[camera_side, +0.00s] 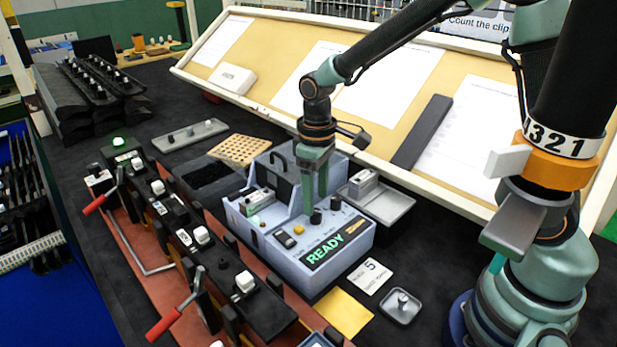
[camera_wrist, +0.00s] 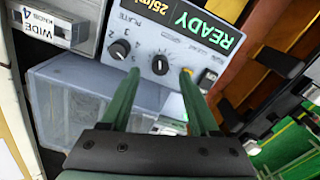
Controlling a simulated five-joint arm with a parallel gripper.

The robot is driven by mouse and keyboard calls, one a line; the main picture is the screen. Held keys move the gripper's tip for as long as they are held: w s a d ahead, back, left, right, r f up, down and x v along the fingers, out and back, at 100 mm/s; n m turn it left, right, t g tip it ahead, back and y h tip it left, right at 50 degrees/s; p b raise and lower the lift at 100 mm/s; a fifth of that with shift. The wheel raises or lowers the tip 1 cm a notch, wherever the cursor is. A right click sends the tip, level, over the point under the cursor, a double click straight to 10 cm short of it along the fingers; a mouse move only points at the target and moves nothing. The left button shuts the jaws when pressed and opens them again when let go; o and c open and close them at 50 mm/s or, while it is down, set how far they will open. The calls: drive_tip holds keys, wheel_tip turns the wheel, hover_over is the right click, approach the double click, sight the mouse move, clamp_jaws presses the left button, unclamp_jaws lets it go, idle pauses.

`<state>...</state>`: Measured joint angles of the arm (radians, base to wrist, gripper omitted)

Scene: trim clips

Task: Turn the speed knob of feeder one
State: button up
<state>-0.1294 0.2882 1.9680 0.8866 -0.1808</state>
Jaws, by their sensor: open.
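The grey feeder unit (camera_side: 300,262) has a lit READY display (camera_side: 325,249) and two dark knobs on its top panel. In the wrist view one round black knob (camera_wrist: 160,64) with a white mark lies between my fingertips. The second black knob (camera_wrist: 120,48), with a numbered dial around it, is just left of my left finger. I cannot read which knob belongs to feeder one. My gripper (camera_side: 315,203) points down over the panel with green fingers. It is open, and its tips (camera_wrist: 160,71) stand on both sides of the first knob with gaps showing.
In the side view a grey tray (camera_side: 385,207) stands behind the unit. Yellow card (camera_side: 343,312) and a small dish (camera_side: 400,305) lie in front. Clip fixtures run along the left.

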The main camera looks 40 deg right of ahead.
sight(315, 211)
wheel_tip(315, 211, up, 9)
drive_tip(key=shift+f, duration=0.15)
idle(0.4)
drive_tip(key=s+d+r+m+t, duration=0.1)
drive_tip(key=s+d+r+t, duration=0.1)
drive_tip(key=s, duration=0.3)
drive_tip(key=s+d+r+m+t, duration=0.2)
drive_tip(key=s+d+t, duration=0.1)
drive_tip(key=s, duration=0.1)
drive_tip(key=shift+s+r+m+t, duration=0.25)
drive_tip(key=shift+s+m+t, duration=0.05)
drive_tip(key=shift+s, duration=0.05)
